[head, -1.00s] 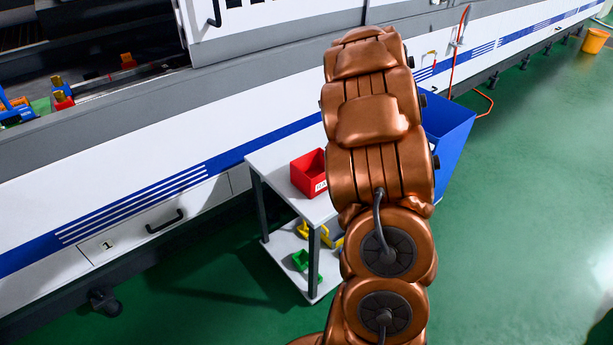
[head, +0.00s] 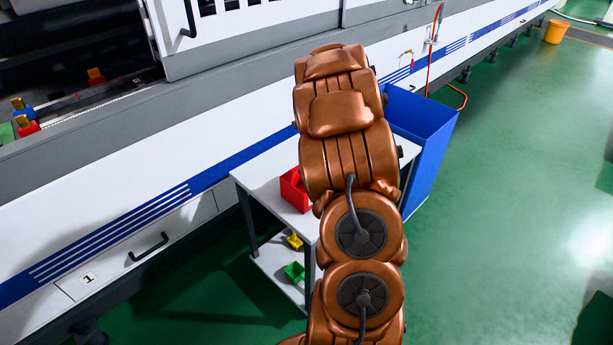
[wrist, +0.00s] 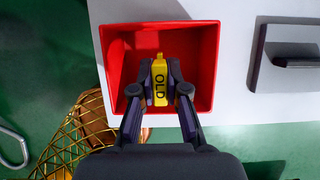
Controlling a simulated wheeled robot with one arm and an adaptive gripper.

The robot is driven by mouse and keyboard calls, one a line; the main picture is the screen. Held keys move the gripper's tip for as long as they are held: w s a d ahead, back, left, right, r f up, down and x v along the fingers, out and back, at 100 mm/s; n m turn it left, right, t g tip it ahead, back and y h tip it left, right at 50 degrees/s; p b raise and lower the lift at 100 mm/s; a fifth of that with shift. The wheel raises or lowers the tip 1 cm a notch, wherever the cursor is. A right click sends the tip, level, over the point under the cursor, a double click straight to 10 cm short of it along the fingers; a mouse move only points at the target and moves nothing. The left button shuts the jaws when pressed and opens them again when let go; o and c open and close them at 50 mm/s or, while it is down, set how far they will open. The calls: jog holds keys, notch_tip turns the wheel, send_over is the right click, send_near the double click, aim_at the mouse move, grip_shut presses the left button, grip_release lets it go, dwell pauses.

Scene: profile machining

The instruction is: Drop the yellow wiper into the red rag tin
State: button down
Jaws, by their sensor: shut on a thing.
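The yellow wiper (wrist: 159,88), marked "OLD", is between the fingers of my gripper (wrist: 160,76) in the wrist view. My gripper is shut on it. The red rag tin (wrist: 207,65) lies behind it in that view, and the wiper appears within the outline of its open top. How high the wiper is above the tin's floor I cannot tell. In the head view the red tin (head: 292,190) stands on the white table, partly hidden by my arm. My gripper and the wiper are hidden there.
The white table (head: 262,172) stands beside the long machine, with yellow (head: 294,240) and green (head: 294,271) items on its lower shelf. A blue bin (head: 428,135) stands behind my arm. A grey object (wrist: 288,50) and a gold wire basket (wrist: 75,138) show in the wrist view.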

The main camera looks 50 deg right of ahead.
jog(key=shift+f, duration=1.65)
jog(key=shift+f, duration=0.6)
jog(key=c, duration=1.2)
grip_release()
jog(key=shift+r, duration=0.15)
jog(key=shift+r, duration=0.25)
jog(key=b+v, duration=0.1)
jog(key=v, duration=1.1)
jog(key=shift+r, duration=0.25)
